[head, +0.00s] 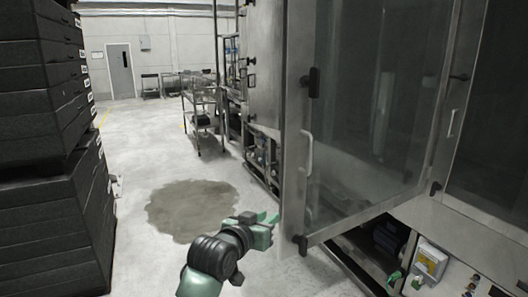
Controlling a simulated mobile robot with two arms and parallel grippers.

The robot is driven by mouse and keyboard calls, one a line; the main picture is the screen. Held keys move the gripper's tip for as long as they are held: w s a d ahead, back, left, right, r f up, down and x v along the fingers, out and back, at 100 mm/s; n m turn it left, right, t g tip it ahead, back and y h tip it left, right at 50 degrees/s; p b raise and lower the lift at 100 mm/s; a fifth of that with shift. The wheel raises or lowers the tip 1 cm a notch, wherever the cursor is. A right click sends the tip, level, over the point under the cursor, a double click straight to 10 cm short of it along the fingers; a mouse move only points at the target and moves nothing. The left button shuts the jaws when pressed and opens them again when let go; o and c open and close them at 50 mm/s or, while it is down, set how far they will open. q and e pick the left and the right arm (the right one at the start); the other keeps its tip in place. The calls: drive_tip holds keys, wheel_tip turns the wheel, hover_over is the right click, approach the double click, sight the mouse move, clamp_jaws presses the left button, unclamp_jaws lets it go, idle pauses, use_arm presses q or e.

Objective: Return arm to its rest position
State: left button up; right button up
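My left arm comes in from the bottom of the head view. Its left gripper (268,218) has green fingers that show a small gap, with nothing seen between them. It is in front of the lower left edge of the washer's glazed door (365,120), short of the door's pale handle (308,152) in the picture. I cannot tell whether it touches the door frame. The door stands swung out from the washer. My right gripper does not show.
Stacked black crates (50,150) line the left side. A wet patch (190,208) lies on the pale floor. A metal trolley (203,110) stands farther back beside the washer. The aisle is otherwise clear.

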use_arm(q)
drive_tip(key=s+a+f+n+g+y, duration=0.1)
drive_tip(key=s+a+f+g, duration=0.1)
drive_tip(key=s+a+f, duration=0.35)
drive_tip(key=s+a+f+g+y, duration=0.1)
drive_tip(key=s+a+f+y, duration=0.15)
drive_tip(key=s+f, duration=0.6)
drive_tip(key=s+a+f+n+g+y, duration=0.1)
drive_tip(key=s+a+f+g, duration=0.1)
drive_tip(key=s+a+f, duration=0.45)
drive_tip(key=s+a+f+g+y, duration=0.15)
drive_tip(key=s+a+f, duration=0.25)
drive_tip(key=s, duration=0.7)
drive_tip(key=s+a+f+g+y, duration=0.1)
drive_tip(key=s+a+f+g, duration=0.25)
drive_tip(key=s, duration=0.75)
drive_tip(key=s+f+g, duration=0.1)
drive_tip(key=s+f, duration=0.1)
drive_tip(key=f, duration=1.2)
drive_tip(key=s+f, duration=0.2)
drive_tip(key=f, duration=1.3)
drive_tip(key=s+a+f+g, duration=0.1)
drive_tip(key=s+a+f, duration=0.2)
drive_tip(key=s+f, duration=1)
drive_tip(key=shift+s+f+b, duration=0.3)
drive_tip(key=shift+s, duration=0.85)
